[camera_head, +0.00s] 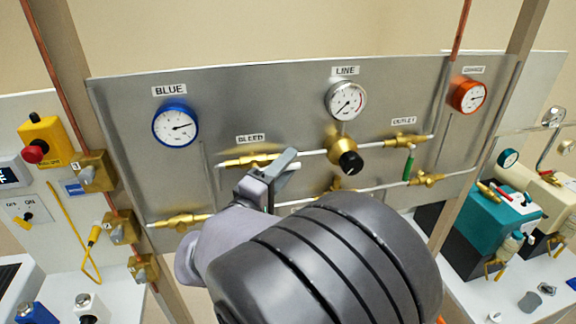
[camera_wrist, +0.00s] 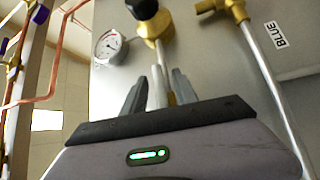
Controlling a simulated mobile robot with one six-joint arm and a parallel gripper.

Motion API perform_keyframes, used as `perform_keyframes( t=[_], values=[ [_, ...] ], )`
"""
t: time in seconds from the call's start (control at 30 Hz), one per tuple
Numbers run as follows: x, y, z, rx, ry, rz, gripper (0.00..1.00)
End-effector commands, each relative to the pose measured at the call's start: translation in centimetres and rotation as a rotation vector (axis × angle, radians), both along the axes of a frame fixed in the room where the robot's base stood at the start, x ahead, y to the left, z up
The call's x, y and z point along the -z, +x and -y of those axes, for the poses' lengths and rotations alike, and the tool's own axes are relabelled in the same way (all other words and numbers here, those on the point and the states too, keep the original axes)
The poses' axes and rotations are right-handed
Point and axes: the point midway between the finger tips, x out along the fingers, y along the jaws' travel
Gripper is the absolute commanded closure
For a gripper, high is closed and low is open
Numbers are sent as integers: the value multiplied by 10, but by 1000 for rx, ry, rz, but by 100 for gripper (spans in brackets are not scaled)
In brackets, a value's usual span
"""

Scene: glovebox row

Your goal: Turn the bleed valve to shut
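The bleed valve (camera_head: 248,161) is a brass fitting on the steel panel, under the BLEED label (camera_head: 251,138) in the head view. My gripper (camera_head: 274,170) is right in front of it, at its right end, and covers part of it. I cannot see the valve's handle clearly. In the wrist view the two grey fingers of my gripper (camera_wrist: 160,90) stand apart. A pale bar and some brass show between them. I cannot tell whether the fingers touch these.
A brass regulator with a black knob (camera_head: 350,162) is close to the right of my gripper. The outlet valve with a green handle (camera_head: 408,164) is farther right. Pipes run across the panel (camera_head: 225,95). A blue gauge (camera_head: 175,125) is at upper left, an orange gauge (camera_head: 467,95) at upper right.

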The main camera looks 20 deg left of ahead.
Motion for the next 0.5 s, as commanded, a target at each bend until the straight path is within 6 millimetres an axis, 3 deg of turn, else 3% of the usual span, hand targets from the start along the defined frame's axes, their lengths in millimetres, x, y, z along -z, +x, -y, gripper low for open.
perform_keyframes(
  t=[0.1, 0.3, 0.5],
  values=[
    [0, 0, 0, 0, 0, 0, 65],
    [0, 0, 0, 0, 0, 0, 100],
    [0, -1, 0, 0, 0, 0, 100]
  ],
)
